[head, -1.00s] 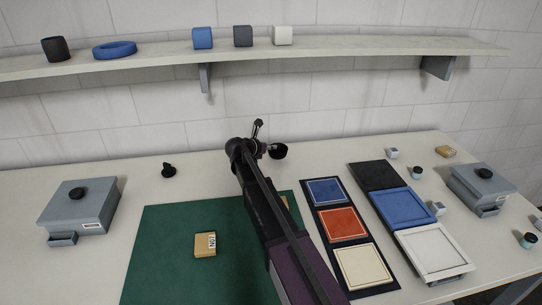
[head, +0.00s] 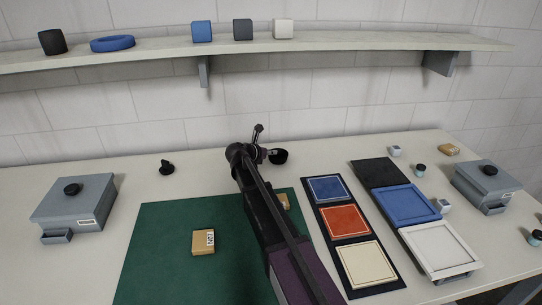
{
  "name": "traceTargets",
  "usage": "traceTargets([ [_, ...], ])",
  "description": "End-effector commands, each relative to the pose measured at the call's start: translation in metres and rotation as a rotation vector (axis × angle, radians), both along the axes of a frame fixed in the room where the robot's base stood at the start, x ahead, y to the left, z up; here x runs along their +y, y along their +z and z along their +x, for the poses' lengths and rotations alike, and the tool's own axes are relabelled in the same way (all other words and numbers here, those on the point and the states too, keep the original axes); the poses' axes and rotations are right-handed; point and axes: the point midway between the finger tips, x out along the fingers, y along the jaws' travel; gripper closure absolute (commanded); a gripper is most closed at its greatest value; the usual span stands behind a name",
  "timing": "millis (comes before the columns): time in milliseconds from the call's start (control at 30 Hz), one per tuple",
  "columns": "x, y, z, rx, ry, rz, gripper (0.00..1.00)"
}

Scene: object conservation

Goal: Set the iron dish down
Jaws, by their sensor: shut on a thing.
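The iron dish (head: 279,157) is a small black bowl beyond the back edge of the green mat, right of my arm's end. My gripper (head: 266,155) is shut on its left side. The dish looks roughly level. I cannot tell whether its underside touches the table. My arm hides part of the gripper and the mat behind it.
The green mat (head: 155,250) bears a labelled tan block (head: 203,242); another tan block (head: 284,201) is partly hidden by my arm. A three-square panel (head: 344,221) and trays (head: 408,203) lie right. A grey scale-like box (head: 75,205) stands left. The back table is mostly clear around the dish.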

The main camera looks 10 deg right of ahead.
Motion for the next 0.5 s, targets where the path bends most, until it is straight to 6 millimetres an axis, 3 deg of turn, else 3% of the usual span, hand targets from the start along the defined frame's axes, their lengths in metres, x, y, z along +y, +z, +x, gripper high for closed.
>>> traceTargets([
  [400,-0.0003,-0.0032,0.0001,0.000,0.000,-0.002,1.00],
  [433,-0.0003,-0.0027,0.0001,0.000,0.000,0.000,0.79],
  [500,-0.0002,-0.0022,0.0000,0.000,0.000,0.000,0.58],
])
